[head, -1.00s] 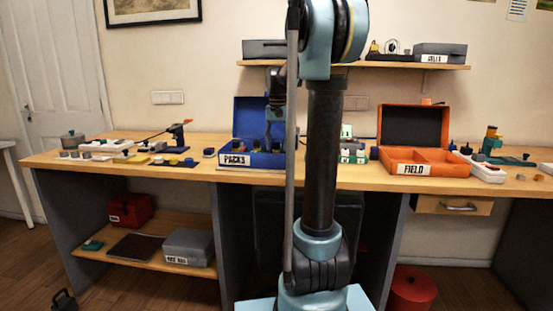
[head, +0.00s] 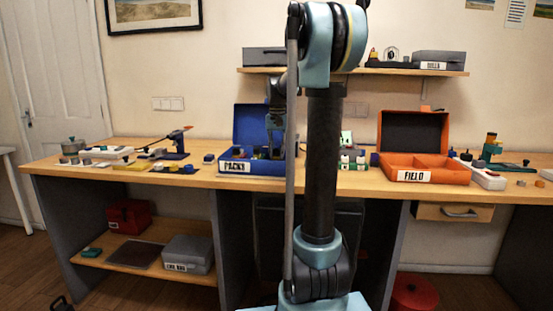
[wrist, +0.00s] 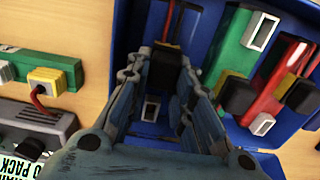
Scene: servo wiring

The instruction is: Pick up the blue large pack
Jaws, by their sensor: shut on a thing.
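The blue large pack (wrist: 152,108) stands in the wrist view between my fingers, with a black cap (wrist: 165,62) at its far end and a pale socket at its near end. My gripper (wrist: 168,88) is shut on it, one finger along each side. The pack is over or in the blue PACKS box (head: 235,168); whether it touches the box floor cannot be told. In the head view my gripper (head: 276,148) is down at the box, and the pack is mostly hidden there by my arm.
Green (wrist: 243,45) and red (wrist: 275,85) packs lie to the right in the same box, close to my right finger. The box wall is near on the left. An orange FIELD box (head: 425,177) stands right on the bench.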

